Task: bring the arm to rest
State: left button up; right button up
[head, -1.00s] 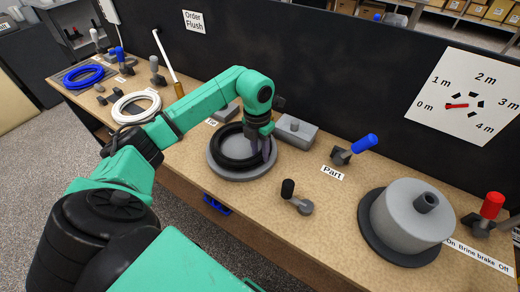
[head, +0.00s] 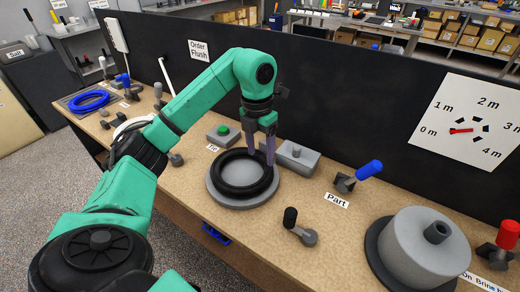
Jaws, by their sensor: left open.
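My left arm comes in from the left and arches over the bench. My left gripper (head: 261,157) points down, open, with its fingertips above or at the right edge of a black coil of tubing (head: 228,188). The coil lies on a round grey turntable (head: 216,197); whether the fingers touch it I cannot tell. Nothing shows between the fingers. My right gripper is not in view.
On the bench (head: 331,240) stand a grey block (head: 298,158), a black-knobbed lever (head: 298,226), a blue-handled lever (head: 358,176), a grey drum (head: 422,246) and a red-knobbed lever (head: 503,243). Left are a green button (head: 223,131), a white coil (head: 128,124) and a blue coil (head: 89,100). A dark panel (head: 330,95) stands behind.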

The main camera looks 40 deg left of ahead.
pick_arm(q)
jog(key=shift+r, duration=0.95)
